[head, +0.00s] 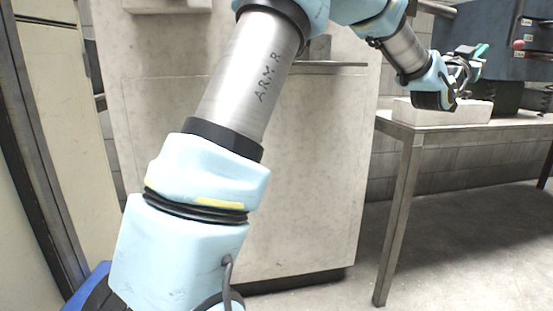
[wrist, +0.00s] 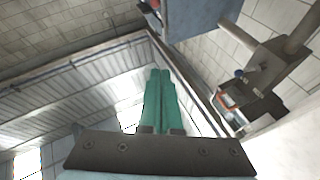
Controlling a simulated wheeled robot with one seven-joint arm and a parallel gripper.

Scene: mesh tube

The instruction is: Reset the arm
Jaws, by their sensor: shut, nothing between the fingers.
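My arm crosses the head view from the lower left to the upper right. My gripper (head: 483,50) is at the upper right, in front of a dark blue machine and above the end of a table. In the wrist view the two green fingers of my gripper (wrist: 161,72) lie side by side, closed together, with nothing between them. The wrist camera looks up toward the ceiling and the upper walls.
A metal-legged table (head: 400,128) stands at the right with a pale block (head: 440,113) on it. The dark blue machine (head: 505,40) stands at the back right. A large pale cabinet (head: 315,170) is behind my arm. Open floor (head: 455,250) shows at the lower right.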

